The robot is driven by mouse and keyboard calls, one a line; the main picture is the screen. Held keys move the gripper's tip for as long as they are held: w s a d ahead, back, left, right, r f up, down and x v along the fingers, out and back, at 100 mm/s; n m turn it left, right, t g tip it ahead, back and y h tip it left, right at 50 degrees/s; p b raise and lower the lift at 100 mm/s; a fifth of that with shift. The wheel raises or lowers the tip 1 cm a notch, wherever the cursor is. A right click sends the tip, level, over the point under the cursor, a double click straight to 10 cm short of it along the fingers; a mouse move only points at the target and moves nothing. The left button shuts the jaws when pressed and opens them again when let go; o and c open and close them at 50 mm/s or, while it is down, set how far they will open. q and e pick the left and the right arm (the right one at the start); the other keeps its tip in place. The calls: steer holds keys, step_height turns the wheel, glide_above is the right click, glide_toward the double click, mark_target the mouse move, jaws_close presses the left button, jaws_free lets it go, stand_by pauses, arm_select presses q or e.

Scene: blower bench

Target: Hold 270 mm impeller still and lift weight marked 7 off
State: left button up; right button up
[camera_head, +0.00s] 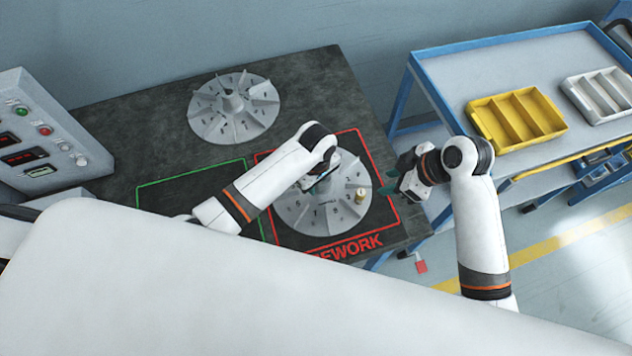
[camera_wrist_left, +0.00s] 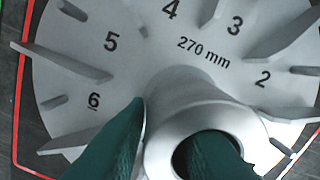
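The 270 mm impeller (camera_head: 322,222), a pale bladed disc with numbered positions, lies inside the red REWORK outline. In the left wrist view its face (camera_wrist_left: 150,55) shows "270 mm" and numbers 2 to 6. One brass weight (camera_head: 360,195) stands near its right edge; I cannot read its marking. My left gripper (camera_head: 308,184) is down at the hub. In the left wrist view (camera_wrist_left: 165,145), one green finger is outside the hub (camera_wrist_left: 205,125) and the other overlaps its bore; firm contact is unclear. My right gripper (camera_head: 388,182) is open and empty, right of the weight, apart from it.
A second bladed impeller (camera_head: 234,108) lies at the back of the dark bench (camera_head: 140,130). A green outline (camera_head: 190,176) lies left of the red one. A control box (camera_head: 45,140) stands at left. A blue cart (camera_head: 480,70) at right holds yellow (camera_head: 517,118) and white (camera_head: 600,95) trays.

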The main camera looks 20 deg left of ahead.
arm_select(q)
jaws_close()
steer(key=shift+p, duration=0.4)
steer(key=shift+s+f, duration=0.1)
steer(key=shift+f, duration=0.05)
stand_by(1.0)
